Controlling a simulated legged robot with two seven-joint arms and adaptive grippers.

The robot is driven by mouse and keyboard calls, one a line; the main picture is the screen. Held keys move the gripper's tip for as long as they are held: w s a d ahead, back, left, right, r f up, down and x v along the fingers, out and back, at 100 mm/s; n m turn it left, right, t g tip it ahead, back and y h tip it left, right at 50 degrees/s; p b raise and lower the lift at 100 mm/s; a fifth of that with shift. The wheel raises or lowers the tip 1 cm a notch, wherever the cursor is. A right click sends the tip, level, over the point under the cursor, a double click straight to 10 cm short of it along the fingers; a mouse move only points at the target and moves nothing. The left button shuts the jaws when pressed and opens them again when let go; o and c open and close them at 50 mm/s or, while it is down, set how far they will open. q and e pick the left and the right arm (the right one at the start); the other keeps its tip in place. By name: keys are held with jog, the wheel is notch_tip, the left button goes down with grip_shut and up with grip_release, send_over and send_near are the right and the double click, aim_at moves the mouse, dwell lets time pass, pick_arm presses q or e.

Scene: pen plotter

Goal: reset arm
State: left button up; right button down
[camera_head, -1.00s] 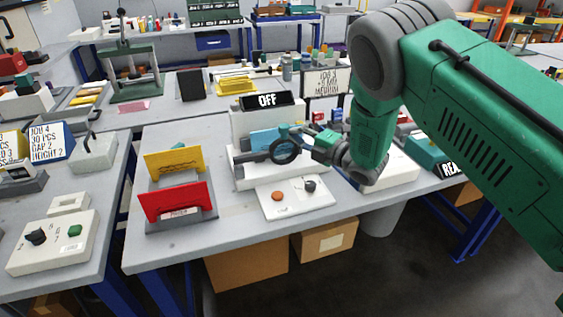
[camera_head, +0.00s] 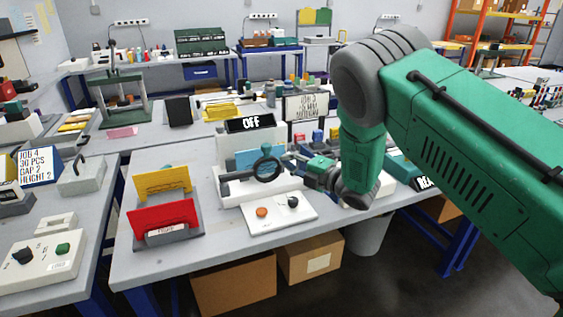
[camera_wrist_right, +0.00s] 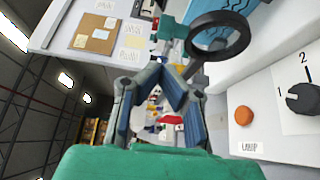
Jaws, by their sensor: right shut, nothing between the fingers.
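The pen plotter, a white machine (camera_head: 285,184) with a blue panel (camera_head: 262,156), stands on the grey table under a black sign reading OFF (camera_head: 250,123). A dark ring on an arm (camera_head: 267,168) sticks out at its front; the ring (camera_wrist_right: 218,36) is near the top of the right wrist view. My right gripper (camera_head: 290,158) is just right of the ring in the head view. In the wrist view my right gripper (camera_wrist_right: 160,72) has its fingertips together, with nothing held. Whether it touches the ring's arm I cannot tell. My left gripper is out of view.
In front of the plotter lies a white control panel (camera_head: 279,214) with an orange button (camera_head: 261,212) and black knob (camera_head: 293,201). Yellow (camera_head: 162,183) and red (camera_head: 163,218) holders stand left. A grey bin (camera_head: 367,236) and cardboard boxes (camera_head: 312,258) are below the table.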

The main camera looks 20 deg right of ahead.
jog(key=s+d, duration=0.5)
jog(key=s+a+f+m+g+h, duration=0.1)
jog(key=s+f+m+g+h, duration=0.25)
jog(key=s+f+m, duration=0.5)
jog(key=s+f+m+g+h, duration=0.2)
jog(key=s+f+m+h, duration=0.3)
jog(key=f, duration=0.6)
jog(key=s+a+f+m+g, duration=0.1)
jog(key=s+f+m+g, duration=0.1)
jog(key=s, duration=0.7)
jog(key=s+a+f+m+g, duration=0.2)
jog(key=s+m+g, duration=0.2)
jog(key=s, duration=0.5)
jog(key=s+a+f+m+g, duration=0.1)
jog(key=s+f+m+g, duration=0.1)
jog(key=s, duration=0.7)
jog(key=shift+s+a+f+m+g, duration=0.2)
jog(key=shift+a+m+g, duration=0.15)
jog(key=shift+m+g, duration=0.55)
jog(key=shift+w, duration=0.15)
